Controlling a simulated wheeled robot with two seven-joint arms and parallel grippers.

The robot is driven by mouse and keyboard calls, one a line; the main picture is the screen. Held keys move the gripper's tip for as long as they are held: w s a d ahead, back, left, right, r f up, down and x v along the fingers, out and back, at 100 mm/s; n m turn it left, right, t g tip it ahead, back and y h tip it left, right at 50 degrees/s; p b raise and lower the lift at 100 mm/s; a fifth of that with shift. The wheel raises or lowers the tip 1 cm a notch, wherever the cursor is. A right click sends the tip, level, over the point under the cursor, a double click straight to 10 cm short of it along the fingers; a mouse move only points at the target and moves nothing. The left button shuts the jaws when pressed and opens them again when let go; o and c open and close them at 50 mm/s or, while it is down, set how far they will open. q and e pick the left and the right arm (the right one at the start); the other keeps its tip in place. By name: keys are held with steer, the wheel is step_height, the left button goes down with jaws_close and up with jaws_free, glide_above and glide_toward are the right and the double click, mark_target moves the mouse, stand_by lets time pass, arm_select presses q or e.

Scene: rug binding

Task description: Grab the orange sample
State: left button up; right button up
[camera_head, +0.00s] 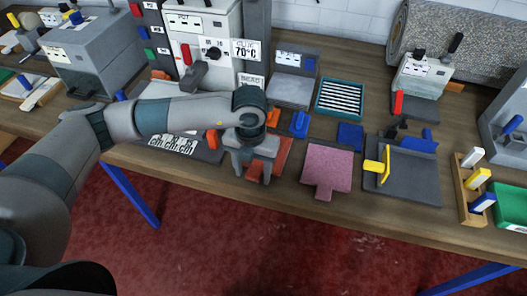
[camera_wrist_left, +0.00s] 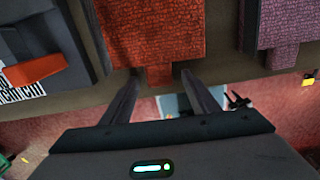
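The orange sample (camera_head: 283,156) lies flat near the front edge of the workbench, partly hidden behind my left gripper in the head view. In the left wrist view, the orange sample (camera_wrist_left: 155,30) shows a woven surface with a narrow tab (camera_wrist_left: 159,75) towards me. My left gripper (camera_head: 253,178) points down over its front end. Its fingers (camera_wrist_left: 159,80) are open, one on each side of the tab, with gaps visible. I cannot tell their exact height relative to the tab. My right gripper is not in view.
A pink sample (camera_head: 328,168) lies just right of the orange one. Further right are a grey plate with a yellow handle (camera_head: 384,172) and a wooden rack (camera_head: 468,194). A machine marked 70°C (camera_head: 205,45) stands behind. The bench front edge (camera_head: 240,190) is close.

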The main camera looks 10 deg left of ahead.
arm_select(q)
steer(key=c, duration=1.1)
steer(key=shift+r, duration=0.15)
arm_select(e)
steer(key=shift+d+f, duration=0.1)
